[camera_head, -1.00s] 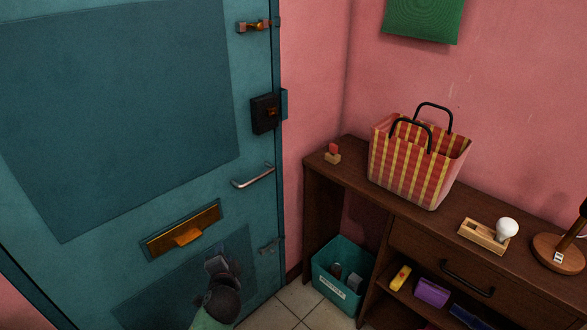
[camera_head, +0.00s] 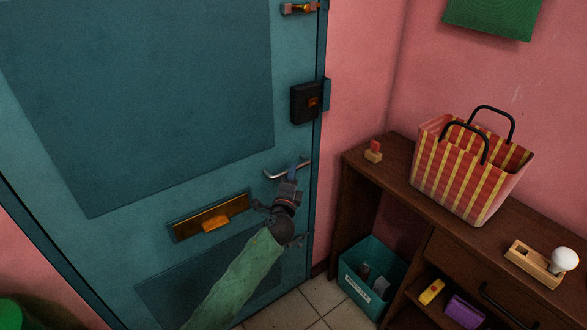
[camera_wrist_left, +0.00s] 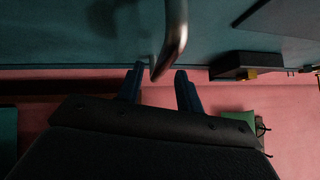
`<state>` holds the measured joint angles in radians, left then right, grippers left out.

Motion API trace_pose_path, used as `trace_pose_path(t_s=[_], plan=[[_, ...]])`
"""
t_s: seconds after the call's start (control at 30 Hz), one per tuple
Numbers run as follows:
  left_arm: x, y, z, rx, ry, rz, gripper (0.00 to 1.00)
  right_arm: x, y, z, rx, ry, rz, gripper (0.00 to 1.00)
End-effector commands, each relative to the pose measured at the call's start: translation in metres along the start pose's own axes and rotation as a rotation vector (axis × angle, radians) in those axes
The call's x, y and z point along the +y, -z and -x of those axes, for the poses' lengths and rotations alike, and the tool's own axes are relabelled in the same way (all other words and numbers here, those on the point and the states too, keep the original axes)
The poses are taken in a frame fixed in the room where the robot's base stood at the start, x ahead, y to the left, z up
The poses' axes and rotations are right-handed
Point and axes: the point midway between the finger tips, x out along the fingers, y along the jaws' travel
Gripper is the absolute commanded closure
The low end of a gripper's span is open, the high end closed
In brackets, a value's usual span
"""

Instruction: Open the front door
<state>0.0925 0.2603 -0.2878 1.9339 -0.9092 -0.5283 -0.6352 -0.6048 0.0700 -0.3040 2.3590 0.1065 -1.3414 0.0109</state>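The teal front door (camera_head: 180,80) fills the left of the head view and looks shut. Its silver lever handle (camera_head: 272,175) is near the right edge. My left gripper (camera_head: 292,172) is at the handle and covers its middle part. In the left wrist view the two blue fingers of my left gripper (camera_wrist_left: 160,82) are spread apart. The curved end of the handle (camera_wrist_left: 174,35) reaches down to the gap between the fingertips, and I cannot tell whether they touch it. My right gripper is not in view.
A black lock box (camera_head: 304,108) and a top bolt (camera_head: 299,8) sit above the handle. A brass mail slot (camera_head: 211,217) is lower left. A teal bin (camera_head: 352,283) is on the floor.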

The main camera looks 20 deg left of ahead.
Motion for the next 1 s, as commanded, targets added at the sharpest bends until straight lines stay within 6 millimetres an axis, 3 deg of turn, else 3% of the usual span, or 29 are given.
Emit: trace_pose_path(t_s=[0.23, 0.6, 0.8, 1.0], plan=[[-0.001, 0.0, -0.026, 0.0, 0.0, 0.002, 0.64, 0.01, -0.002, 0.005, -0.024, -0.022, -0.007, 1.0], [0.001, 0.0, -0.03, 0.0, -0.001, 0.002, 0.64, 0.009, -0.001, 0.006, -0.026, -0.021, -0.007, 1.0], [0.001, 0.0, -0.03, 0.0, -0.001, 0.002, 1.0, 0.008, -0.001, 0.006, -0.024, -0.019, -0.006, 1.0], [0.001, 0.0, -0.031, -0.001, -0.001, 0.002, 1.0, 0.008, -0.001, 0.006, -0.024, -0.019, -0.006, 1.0]])
